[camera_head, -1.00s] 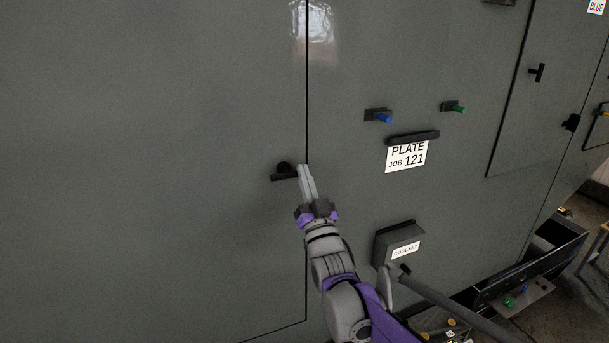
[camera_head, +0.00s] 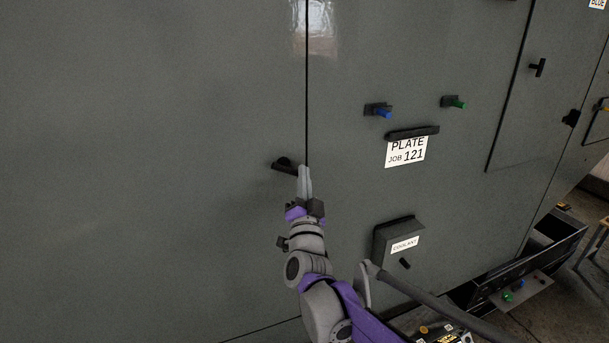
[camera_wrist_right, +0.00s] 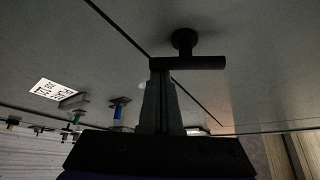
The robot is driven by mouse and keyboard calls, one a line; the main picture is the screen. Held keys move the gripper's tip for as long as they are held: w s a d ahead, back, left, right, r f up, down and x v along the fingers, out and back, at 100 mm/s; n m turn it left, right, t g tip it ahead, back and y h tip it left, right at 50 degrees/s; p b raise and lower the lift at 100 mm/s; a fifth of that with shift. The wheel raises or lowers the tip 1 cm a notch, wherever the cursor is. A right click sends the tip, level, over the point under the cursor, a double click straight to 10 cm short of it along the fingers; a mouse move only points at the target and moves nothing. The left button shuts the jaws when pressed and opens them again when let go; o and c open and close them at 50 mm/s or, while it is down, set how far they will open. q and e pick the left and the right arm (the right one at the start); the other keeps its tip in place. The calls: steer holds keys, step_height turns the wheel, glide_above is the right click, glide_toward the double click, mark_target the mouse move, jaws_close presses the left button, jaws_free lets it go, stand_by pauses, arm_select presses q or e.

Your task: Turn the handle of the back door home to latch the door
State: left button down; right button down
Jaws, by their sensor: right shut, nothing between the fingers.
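The back door (camera_head: 170,120) is a large grey panel that looks flush with the panel to its right along a dark seam. Its black handle (camera_head: 283,166) sits near that seam, its bar tilted slightly down to the right. My right gripper (camera_head: 304,169) is shut and empty, its tips at the bar's right end. In the right wrist view, the handle's bar (camera_wrist_right: 200,63) and round stem show just beyond the fingertips (camera_wrist_right: 160,68), which overlap one bar end. I cannot tell whether they touch it. My left gripper is out of view.
Right of the seam are a blue knob (camera_head: 382,112), a green knob (camera_head: 457,102), a plate label (camera_head: 406,152) under a black bar, and a coolant box (camera_head: 398,241) that juts out near my right arm. A dark tray (camera_head: 520,270) stands lower right.

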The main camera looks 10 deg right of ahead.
steer(key=shift+s+a+f+m+g+h+b, duration=0.1)
steer(key=shift+a+f+m+g+h, duration=0.35)
steer(key=shift+m, duration=1.1)
steer(key=shift+w+f+m+g+h+b, duration=0.1)
steer(key=shift+m+g+h, duration=0.3)
steer(key=shift+m+g, duration=0.9)
steer(key=shift+s+a+f+m+g+h+b, duration=0.1)
steer(key=shift+a+f+m+g+h, duration=0.25)
steer(key=shift+m, duration=1.5)
steer(key=shift+m+g, duration=0.4)
steer(key=shift+m, duration=0.1)
steer(key=shift+a, duration=0.15)
stand_by(0.5)
